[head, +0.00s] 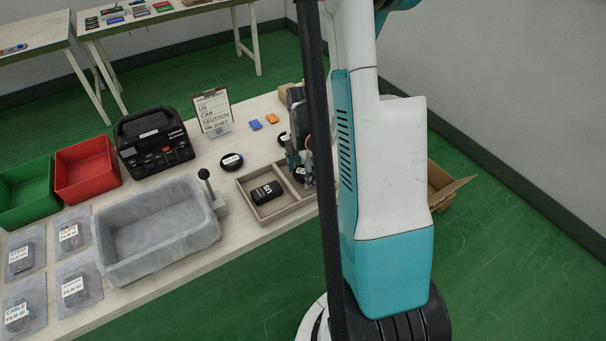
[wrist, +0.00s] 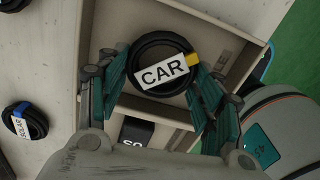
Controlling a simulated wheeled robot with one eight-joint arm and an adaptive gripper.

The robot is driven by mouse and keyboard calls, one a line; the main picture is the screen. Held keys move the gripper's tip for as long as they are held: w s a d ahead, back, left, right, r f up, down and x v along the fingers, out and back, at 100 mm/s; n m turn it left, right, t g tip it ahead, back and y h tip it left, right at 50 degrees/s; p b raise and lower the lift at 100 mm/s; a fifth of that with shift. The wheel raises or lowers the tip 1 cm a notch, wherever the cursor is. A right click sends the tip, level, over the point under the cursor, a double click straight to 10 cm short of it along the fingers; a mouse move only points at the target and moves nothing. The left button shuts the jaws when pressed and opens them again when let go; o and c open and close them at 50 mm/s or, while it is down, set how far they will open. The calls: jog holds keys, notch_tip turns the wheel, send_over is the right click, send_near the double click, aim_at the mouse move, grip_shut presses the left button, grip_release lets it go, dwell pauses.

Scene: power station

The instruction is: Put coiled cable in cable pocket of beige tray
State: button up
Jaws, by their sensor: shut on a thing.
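My gripper (wrist: 163,80) is shut on a coiled black cable (wrist: 158,50) with a white CAR label and a piece of yellow tape. In the wrist view the coil is over a compartment of the beige tray (wrist: 252,45); I cannot tell whether it touches the floor. In the head view my gripper (head: 300,165) is over the right part of the beige tray (head: 262,222), and the coil is mostly hidden by the fingers. A black labelled block (head: 266,192) lies in the tray's left compartment; it shows partly in the wrist view (wrist: 137,130).
Another coil (wrist: 25,122) labelled SOLAR, with blue tape, lies outside the tray. A grey basin (head: 150,265), a black tool carrier (head: 155,145), red (head: 88,168) and green bins (head: 25,192) and a clipboard (head: 213,110) stand on the table. Small blue and orange pieces lie behind the tray.

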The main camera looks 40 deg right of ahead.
aim_at(303, 173)
jog(key=shift+f, duration=0.3)
jog(key=shift+f, duration=0.15)
jog(key=o, duration=1.1)
jog(key=shift+c, duration=0.2)
jog(key=shift+r, duration=0.2)
notch_tip(303, 173, up, 12)
jog(key=p, duration=0.4)
